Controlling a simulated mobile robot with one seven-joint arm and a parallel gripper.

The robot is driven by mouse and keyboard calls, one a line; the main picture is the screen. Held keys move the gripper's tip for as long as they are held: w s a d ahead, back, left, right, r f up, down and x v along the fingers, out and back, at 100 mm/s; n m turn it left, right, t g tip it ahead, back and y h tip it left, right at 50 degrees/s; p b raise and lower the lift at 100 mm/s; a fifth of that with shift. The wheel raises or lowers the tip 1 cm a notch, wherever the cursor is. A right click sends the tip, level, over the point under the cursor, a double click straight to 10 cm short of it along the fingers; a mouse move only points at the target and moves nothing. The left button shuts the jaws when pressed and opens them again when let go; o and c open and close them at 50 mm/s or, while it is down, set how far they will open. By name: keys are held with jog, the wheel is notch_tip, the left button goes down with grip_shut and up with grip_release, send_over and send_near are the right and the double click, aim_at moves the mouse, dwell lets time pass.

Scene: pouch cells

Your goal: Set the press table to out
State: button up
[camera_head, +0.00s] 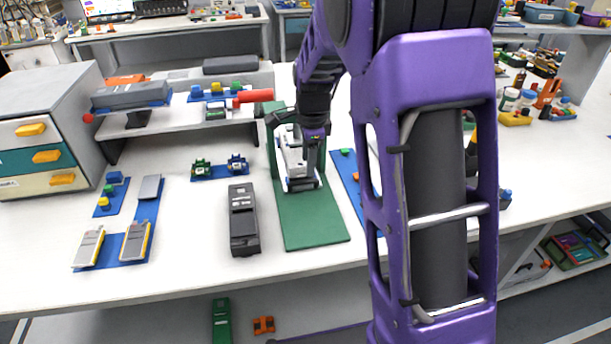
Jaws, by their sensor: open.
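The press stands on a long green base plate (312,226) in the middle of the bench, with a green upright behind and a red lever handle (253,96) sticking out to the left at the top. My gripper (303,184) is low over the far half of the green plate, in front of the upright. It is open. My wrist and the gripper's body cover most of the press's middle, so I cannot tell the press table apart from the gripper's pale parts, nor whether they touch. The near half of the green plate is bare.
A dark grey device (243,219) lies left of the plate. Blue trays with pouch cells (135,241) are further left, by a drawer cabinet (40,130). A raised shelf (185,117) is behind. A blue mat (349,172) lies right, partly behind my purple arm.

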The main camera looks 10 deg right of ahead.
aim_at(307, 180)
jog(key=f, duration=0.3)
jog(key=w+f+b, duration=0.1)
jog(key=f, duration=0.2)
jog(key=shift+w, duration=0.1)
jog(key=shift+c, duration=0.2)
grip_shut()
dwell(1.1)
